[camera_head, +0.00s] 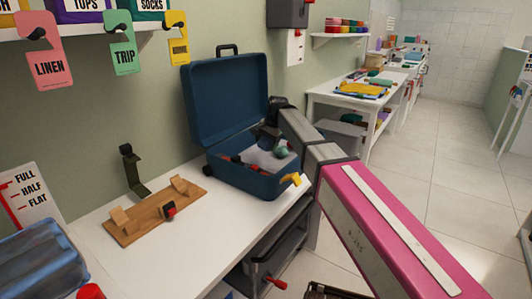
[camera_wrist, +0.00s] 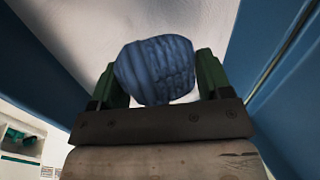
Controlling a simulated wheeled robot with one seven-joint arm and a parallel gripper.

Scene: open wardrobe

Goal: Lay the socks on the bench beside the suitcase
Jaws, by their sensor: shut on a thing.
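The blue knitted socks (camera_wrist: 157,70) are bunched between the two green fingers of my gripper (camera_wrist: 155,78) in the wrist view. My gripper (camera_head: 274,146) is shut on them. In the head view it is over the open dark blue suitcase (camera_head: 245,178), within its rim or just above it; the exact height is hard to tell. My arm and gripper hide most of the socks there. The suitcase walls (camera_wrist: 285,60) rise on both sides in the wrist view. The suitcase stands on the white bench (camera_head: 165,250), with its lid up at the back.
A clear blue bin (camera_head: 38,262) and a FULL/HALF/FLAT card (camera_head: 32,200) are at the far left. Bare bench lies between the stand and the front edge. Tags hang from the shelf above.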

